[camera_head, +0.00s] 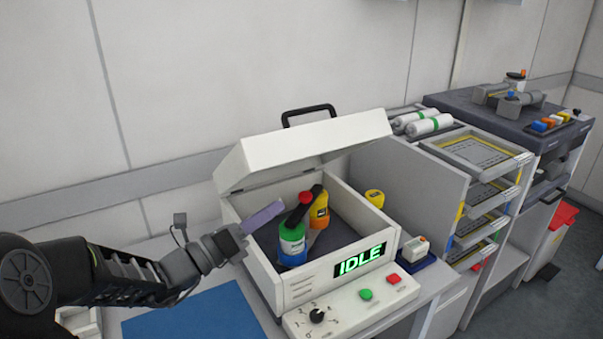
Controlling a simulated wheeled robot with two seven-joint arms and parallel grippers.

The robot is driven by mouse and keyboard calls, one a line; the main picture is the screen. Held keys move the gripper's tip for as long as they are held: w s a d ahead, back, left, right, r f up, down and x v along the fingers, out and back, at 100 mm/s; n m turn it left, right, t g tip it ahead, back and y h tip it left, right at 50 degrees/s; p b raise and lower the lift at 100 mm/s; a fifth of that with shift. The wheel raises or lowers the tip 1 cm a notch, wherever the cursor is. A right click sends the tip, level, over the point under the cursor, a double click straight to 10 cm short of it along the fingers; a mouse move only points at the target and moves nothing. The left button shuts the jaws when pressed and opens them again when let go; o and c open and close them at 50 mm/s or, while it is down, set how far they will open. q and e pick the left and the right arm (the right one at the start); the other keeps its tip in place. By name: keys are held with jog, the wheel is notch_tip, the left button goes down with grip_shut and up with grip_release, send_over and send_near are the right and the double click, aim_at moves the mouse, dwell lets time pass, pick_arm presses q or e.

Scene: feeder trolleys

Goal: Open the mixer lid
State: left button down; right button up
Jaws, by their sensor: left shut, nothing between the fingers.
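The mixer (320,285) is a white box on the counter with a green "IDLE" display (359,261). Its white lid (305,147) stands raised at the back, tilted up, with a black handle (308,112) on top. Inside the mixer are a green bottle with a red top (291,243) and a yellow-orange bottle (319,212). My left gripper (262,216) is shut and empty, its fingers over the left edge of the mixer opening, below the lid and beside the green bottle. The right gripper is not in view.
A control panel with a dial (316,315) and green and red buttons sits before the mixer. A blue mat (195,315) lies in front at left. Tray shelves (478,152) and a dark workbench (503,117) stand to the right, with a red-lidded bin (562,215).

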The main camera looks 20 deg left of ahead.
aim_at(291, 147)
pick_arm(q)
jog(key=w+d+r+p, duration=0.3)
jog(key=w+r+p, duration=0.1)
jog(key=w, duration=0.6)
jog(key=shift+r, duration=0.45)
jog(key=shift+d, duration=0.1)
